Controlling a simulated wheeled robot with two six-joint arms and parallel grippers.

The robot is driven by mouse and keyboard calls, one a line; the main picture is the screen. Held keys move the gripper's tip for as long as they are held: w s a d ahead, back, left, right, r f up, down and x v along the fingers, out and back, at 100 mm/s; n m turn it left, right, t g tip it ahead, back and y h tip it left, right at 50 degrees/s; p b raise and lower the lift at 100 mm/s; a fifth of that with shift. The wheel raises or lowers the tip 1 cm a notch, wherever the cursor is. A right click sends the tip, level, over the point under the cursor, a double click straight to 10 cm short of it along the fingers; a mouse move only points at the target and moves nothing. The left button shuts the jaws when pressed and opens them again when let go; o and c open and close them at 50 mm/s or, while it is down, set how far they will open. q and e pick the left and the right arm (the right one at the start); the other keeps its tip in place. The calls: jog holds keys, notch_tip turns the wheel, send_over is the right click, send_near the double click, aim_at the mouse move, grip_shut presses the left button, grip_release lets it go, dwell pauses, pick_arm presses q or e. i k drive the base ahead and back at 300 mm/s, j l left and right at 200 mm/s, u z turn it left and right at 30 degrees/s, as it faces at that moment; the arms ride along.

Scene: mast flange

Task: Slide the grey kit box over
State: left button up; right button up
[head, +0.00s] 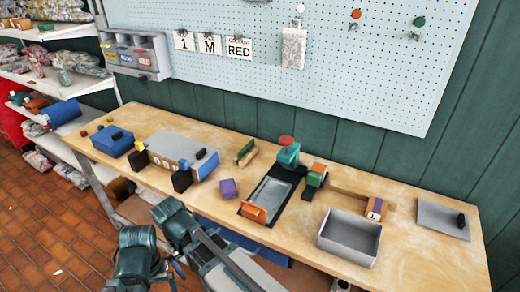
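A grey open-topped box (349,238) sits on the front right part of the wooden workbench (420,255). It looks empty, and its front wall is close to the bench's front edge. My teal and grey arm links fill the lower left foreground, to the left of this box and apart from it. I cannot make out the fingers of either gripper. No gripper is seen touching the box.
A black-framed tray fixture (268,195) with a green press (289,155) stands left of the box. A purple-and-orange block (375,209) is just behind it. A grey plate (442,219) lies behind right. Bare bench lies to its right. A grey lettered bin (178,150) stands further left.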

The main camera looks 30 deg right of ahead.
aim_at(355, 239)
jog(key=l+z, duration=0.15)
jog(key=z, duration=1.15)
jog(key=i+j, duration=0.05)
